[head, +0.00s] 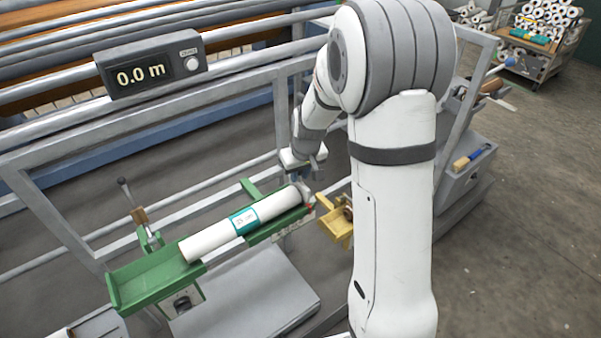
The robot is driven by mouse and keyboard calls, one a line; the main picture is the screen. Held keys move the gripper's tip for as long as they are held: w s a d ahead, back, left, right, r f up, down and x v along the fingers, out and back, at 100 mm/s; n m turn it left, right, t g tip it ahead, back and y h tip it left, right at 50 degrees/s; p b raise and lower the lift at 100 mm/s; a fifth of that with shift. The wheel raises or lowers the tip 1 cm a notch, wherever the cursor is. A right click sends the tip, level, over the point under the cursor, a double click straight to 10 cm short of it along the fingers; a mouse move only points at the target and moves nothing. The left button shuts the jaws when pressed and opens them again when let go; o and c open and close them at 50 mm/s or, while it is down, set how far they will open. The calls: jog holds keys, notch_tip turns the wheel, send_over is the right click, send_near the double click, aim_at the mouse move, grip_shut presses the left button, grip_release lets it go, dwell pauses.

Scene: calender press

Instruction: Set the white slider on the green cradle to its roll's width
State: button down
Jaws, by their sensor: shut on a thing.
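The green cradle (152,284) is in front of the press, left of my arm. A white roll (207,238) with a teal label lies lengthwise along it, tilted up to the right in the picture. My gripper (306,175) is over the cradle's right end, close to the roll's far end. It is shut on a small pale piece (304,191) there, which looks like the white slider. The fingers and the small size hide the details, and I cannot tell whether the slider touches the roll's end.
A display (150,66) on the upper rail reads 0.0 m. A lever (135,209) stands behind the cradle's left part. A yellow cradle (335,218) sits just right of the green one, partly behind my arm. A cart of rolls (541,61) stands far right; floor there is clear.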

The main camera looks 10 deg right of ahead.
jog(key=shift+s+a, duration=0.35)
jog(key=shift+a, duration=0.45)
jog(key=shift+s+a, duration=0.3)
jog(key=shift+a, duration=0.6)
jog(key=shift+s+a, duration=0.4)
jog(key=shift+a, duration=0.5)
jog(key=shift+s+a, duration=0.35)
jog(key=shift+a, duration=0.6)
jog(key=shift+s+a, duration=0.1)
jog(key=shift+a, duration=0.05)
jog(key=c, duration=1.2)
grip_release()
